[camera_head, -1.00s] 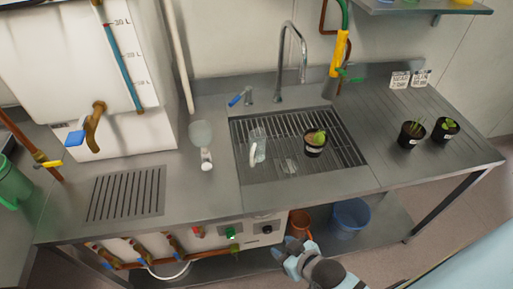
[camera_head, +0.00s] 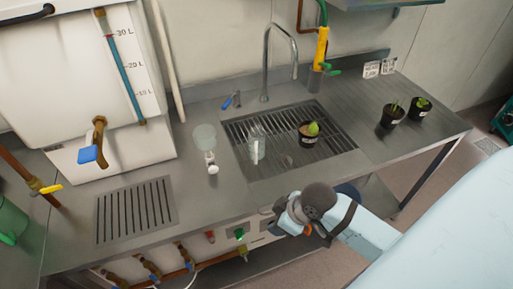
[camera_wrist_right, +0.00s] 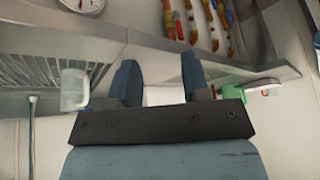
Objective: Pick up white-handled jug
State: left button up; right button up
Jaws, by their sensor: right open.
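The white-handled jug (camera_head: 257,147) is a clear, see-through vessel standing on the slatted drain grid in the bench. It also shows left of the fingers in the right wrist view (camera_wrist_right: 75,90). My right gripper (camera_head: 288,218) is at the front edge of the bench, nearer to me than the jug and apart from it. In the right wrist view its two blue fingers (camera_wrist_right: 158,82) are spread with nothing between them. My left gripper is not in view.
A potted plant (camera_head: 309,132) stands on the grid right of the jug. A clear round vessel with a white end (camera_head: 205,139) is to its left. A tall tap (camera_head: 266,65) rises behind. Two more pots (camera_head: 393,116) stand farther right.

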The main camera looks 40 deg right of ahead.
jog(key=w+d+n+y, duration=0.2)
jog(key=w+d, duration=0.6)
jog(key=w, duration=0.2)
jog(key=t+y, duration=0.1)
jog(key=t, duration=0.1)
send_near(255, 163)
jog(key=x, duration=0.2)
jog(key=w+p+x, duration=0.1)
jog(key=x, duration=0.2)
jog(key=r+p+x, duration=0.1)
jog(key=x, duration=0.2)
jog(key=shift+w+a+f, duration=0.1)
jog(key=shift+w+a, duration=0.15)
jog(key=shift+w, duration=0.05)
jog(key=shift+s, duration=0.1)
grip_shut()
